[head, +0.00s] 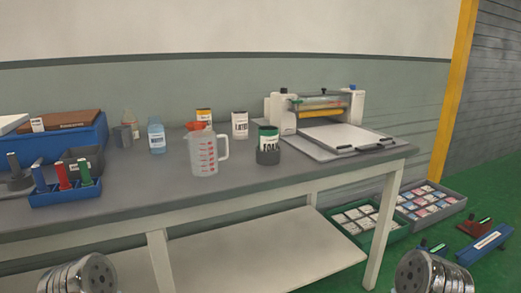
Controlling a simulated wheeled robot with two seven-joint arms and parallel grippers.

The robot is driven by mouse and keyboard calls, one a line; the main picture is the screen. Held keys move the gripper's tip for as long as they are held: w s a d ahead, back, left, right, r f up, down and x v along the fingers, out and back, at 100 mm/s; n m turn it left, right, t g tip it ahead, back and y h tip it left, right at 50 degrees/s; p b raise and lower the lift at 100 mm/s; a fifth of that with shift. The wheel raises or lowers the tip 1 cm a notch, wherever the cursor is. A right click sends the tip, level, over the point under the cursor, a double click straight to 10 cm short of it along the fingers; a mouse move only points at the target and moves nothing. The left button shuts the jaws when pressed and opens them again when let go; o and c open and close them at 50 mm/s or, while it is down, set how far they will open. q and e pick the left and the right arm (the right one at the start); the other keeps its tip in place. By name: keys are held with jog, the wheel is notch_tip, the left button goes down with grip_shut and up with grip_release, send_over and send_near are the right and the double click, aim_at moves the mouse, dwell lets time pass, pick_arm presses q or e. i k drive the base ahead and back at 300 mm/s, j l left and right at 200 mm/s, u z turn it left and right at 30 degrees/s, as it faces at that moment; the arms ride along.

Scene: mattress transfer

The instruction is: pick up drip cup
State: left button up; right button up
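A dark grey cup (268,156) stands on the workbench (240,178), right of the middle. A container with a white and green label (268,137) rises out of it or directly behind it; I cannot tell which. Another small grey cup-like thing (122,136) stands at the back left, beside a clear bottle. I cannot tell for sure which one is the drip cup. Only rounded metal parts of my two arms show at the bottom left and bottom right edges, below the bench top. The fingers of both grippers are out of view.
A clear measuring jug (207,151) stands left of the dark cup. A roller press (318,112) with a flat bed (343,138) is to its right. A blue rack (64,193) holds several coloured tools. Crates (362,225) lie on the green floor. The front middle of the bench is clear.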

aim_at(265, 158)
jog(key=i+l+u, duration=0.3)
jog(key=l, duration=0.3)
jog(key=i+l+u, duration=0.15)
jog(key=i+l, duration=0.15)
jog(key=i+l+u, duration=0.15)
jog(key=l, duration=0.25)
jog(key=i+l+u, duration=0.15)
jog(key=l, duration=0.25)
jog(key=k+l, duration=0.2)
jog(key=l, duration=0.2)
jog(key=k+l, duration=0.15)
jog(key=l, duration=0.2)
